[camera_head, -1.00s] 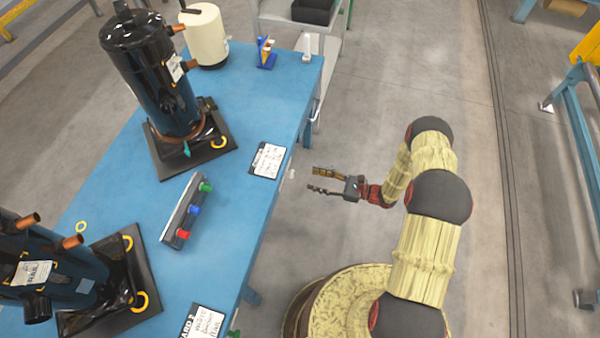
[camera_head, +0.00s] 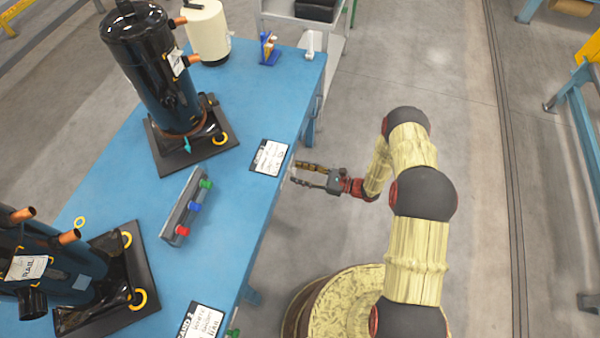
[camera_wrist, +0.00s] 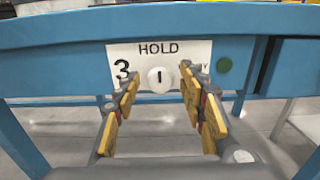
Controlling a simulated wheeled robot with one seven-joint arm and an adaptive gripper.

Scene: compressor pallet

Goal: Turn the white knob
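The white knob (camera_wrist: 161,80) shows in the wrist view as a round white disc with a dark upright mark. It sits on a white plate (camera_wrist: 145,53) marked "HOLD" and "3" on the blue table's front edge. My gripper (camera_wrist: 158,92) is open, with its yellow-padded fingers apart on either side of the knob in that view. It appears short of the knob, with no visible contact. In the head view my gripper (camera_head: 296,174) is beside the table's right edge, and the knob is hard to make out there.
The blue table (camera_head: 235,95) carries black compressors (camera_head: 150,75), a cream tank (camera_head: 207,35), and a bar with red, blue and green knobs (camera_head: 186,207). A green round part (camera_wrist: 224,65) is right of the plate. Open floor lies right of the table.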

